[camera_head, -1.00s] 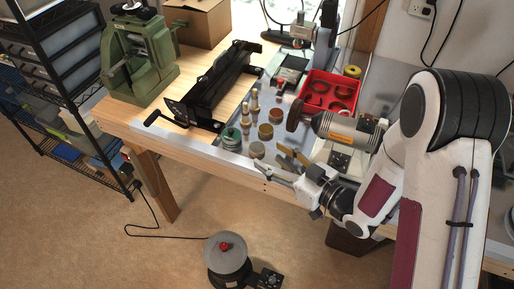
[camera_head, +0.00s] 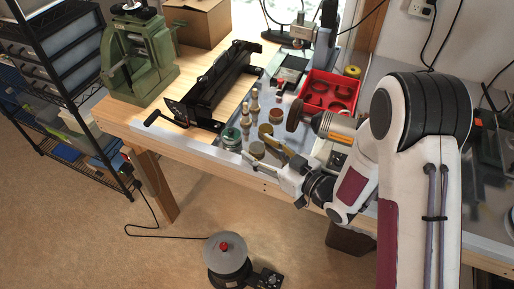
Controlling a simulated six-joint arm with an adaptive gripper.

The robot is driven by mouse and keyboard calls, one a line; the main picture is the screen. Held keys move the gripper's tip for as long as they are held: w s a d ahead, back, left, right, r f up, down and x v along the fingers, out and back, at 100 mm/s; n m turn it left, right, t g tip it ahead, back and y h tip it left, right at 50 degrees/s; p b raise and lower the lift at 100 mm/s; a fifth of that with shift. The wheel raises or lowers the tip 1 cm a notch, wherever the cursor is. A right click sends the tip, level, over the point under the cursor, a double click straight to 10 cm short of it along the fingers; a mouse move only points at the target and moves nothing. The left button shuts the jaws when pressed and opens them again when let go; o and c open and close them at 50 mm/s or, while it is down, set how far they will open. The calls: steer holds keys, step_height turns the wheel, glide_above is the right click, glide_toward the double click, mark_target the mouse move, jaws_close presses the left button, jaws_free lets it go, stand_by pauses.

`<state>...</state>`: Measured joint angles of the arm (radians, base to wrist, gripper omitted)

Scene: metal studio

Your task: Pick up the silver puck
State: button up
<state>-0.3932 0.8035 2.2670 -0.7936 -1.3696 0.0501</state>
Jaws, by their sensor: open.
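A small round greyish-tan puck (camera_head: 257,149), which looks like the silver puck, stands near the front edge of the workbench. Its colour is hard to tell at this size. My gripper (camera_head: 257,152) is open at the front edge, pointing left and inward. Its two fingers appear on either side of the puck, one on the near side and one on the far side. I cannot tell whether either finger touches it.
A green-lidded round container (camera_head: 230,138) stands just left of the puck. A brassy puck (camera_head: 265,130) and a brown puck (camera_head: 275,115) stand behind. A grinder-like tool (camera_head: 332,127) and red tray (camera_head: 330,91) lie beyond. A black metal tool (camera_head: 215,85) is at left.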

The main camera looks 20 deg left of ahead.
mark_target(261, 150)
stand_by(0.3)
steer(key=c, duration=1.1)
steer(key=shift+r, duration=0.15)
step_height(261, 150, up, 18)
steer(key=shift+f, duration=0.15)
stand_by(0.4)
